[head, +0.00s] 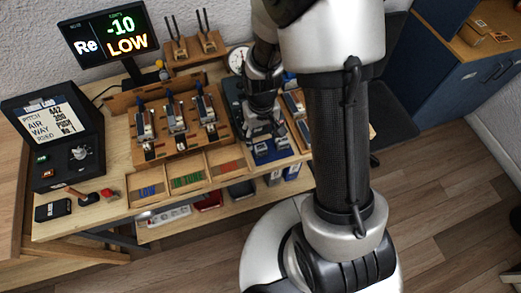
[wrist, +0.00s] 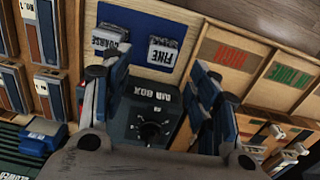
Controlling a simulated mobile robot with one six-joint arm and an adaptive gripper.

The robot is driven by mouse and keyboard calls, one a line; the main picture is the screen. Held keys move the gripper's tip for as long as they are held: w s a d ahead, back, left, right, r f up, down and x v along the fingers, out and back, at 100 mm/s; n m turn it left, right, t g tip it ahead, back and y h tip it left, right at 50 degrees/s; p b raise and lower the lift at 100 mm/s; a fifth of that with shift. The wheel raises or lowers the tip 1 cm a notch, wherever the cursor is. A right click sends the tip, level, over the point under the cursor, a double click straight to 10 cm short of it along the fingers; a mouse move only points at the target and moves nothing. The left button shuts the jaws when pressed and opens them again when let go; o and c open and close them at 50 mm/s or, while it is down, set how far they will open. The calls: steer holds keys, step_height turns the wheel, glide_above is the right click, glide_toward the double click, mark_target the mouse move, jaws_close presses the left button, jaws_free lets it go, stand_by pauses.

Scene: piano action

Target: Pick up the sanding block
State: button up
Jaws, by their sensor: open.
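Two small blocks sit side by side on a blue mat (wrist: 136,17) in the wrist view. One is labelled COARSE (wrist: 110,38) and the other FINE (wrist: 162,53); they look like sanding blocks. In the head view the blue mat (head: 272,157) lies at the front of the bench, below my gripper (head: 262,132). My gripper (wrist: 158,72) is open and empty. Its fingers stand apart on either side of a dark air box (wrist: 145,122) in the wrist view. The FINE block shows between and beyond the fingertips, the COARSE block nearer the left finger.
Open wooden trays (head: 187,180) line the bench front left of the mat. A wooden rack with several key parts (head: 177,118) stands behind them. More upright parts (wrist: 48,40) stand left of the mat in the wrist view. A display (head: 110,37) stands at the back left.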

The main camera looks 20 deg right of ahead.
mark_target(261, 147)
step_height(261, 147, down, 7)
steer(key=shift+s+a+r+b, duration=0.1)
steer(key=shift+s+a+b, duration=0.05)
steer(key=shift+b, duration=1.05)
steer(key=shift+c, duration=0.4)
steer(key=c, duration=1.1)
